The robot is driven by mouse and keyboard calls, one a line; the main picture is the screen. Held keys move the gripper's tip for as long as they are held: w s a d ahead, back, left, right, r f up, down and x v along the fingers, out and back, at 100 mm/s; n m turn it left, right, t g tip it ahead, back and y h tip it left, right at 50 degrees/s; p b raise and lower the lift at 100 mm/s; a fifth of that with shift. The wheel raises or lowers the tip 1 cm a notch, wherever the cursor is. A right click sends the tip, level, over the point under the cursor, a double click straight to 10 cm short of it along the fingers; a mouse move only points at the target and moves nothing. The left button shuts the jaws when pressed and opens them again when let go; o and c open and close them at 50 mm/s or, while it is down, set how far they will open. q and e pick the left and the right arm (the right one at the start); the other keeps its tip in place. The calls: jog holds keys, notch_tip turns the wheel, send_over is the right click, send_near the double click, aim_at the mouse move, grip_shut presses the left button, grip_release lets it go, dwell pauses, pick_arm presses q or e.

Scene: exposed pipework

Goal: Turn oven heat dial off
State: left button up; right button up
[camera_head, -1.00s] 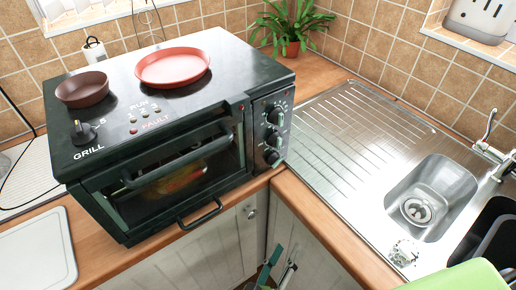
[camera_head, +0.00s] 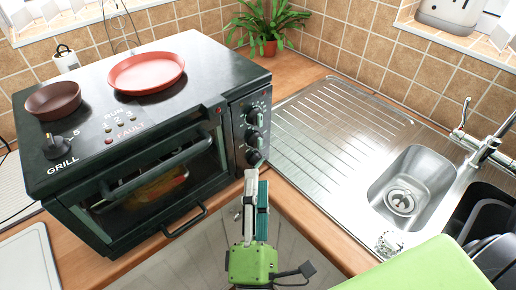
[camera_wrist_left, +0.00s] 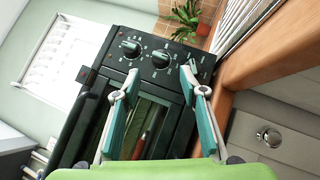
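The black oven (camera_head: 60,218) stands on the wooden counter, with three round dials on its narrow right-hand panel. The top dial (camera_head: 254,117), middle dial (camera_head: 254,138) and bottom dial (camera_head: 254,157) are dark with pale markings around them. My left gripper (camera_head: 251,176) points up at the panel, with its fingertips just below the bottom dial in the picture. In the left wrist view its fingers (camera_wrist_left: 159,72) are spread, with nothing between them. Two dials show there (camera_wrist_left: 130,48) (camera_wrist_left: 161,57); the right finger overlaps the third dial's area. Contact cannot be told. My right gripper is out of view.
A red plate (camera_head: 147,72) and a brown bowl (camera_head: 53,101) sit on the oven top, near a grill knob (camera_head: 56,147). The oven door handle (camera_head: 185,222) juts out left of my gripper. A steel sink (camera_head: 330,140) lies to the right.

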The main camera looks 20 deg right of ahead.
aim_at(259, 148)
pick_arm(q)
jog(key=p+x, duration=0.1)
jog(key=x, duration=0.6)
jog(key=shift+w+d, duration=0.15)
jog(key=shift+w, duration=0.15)
jog(key=c, duration=1.1)
jog(key=shift+f, duration=0.15)
jog(key=n+b, duration=0.1)
jog(key=b, duration=0.2)
jog(key=shift+f+t+b, duration=0.2)
jog(key=shift+t+b, duration=0.2)
jog(key=shift+r+n, duration=0.25)
jog(key=shift+n, duration=0.05)
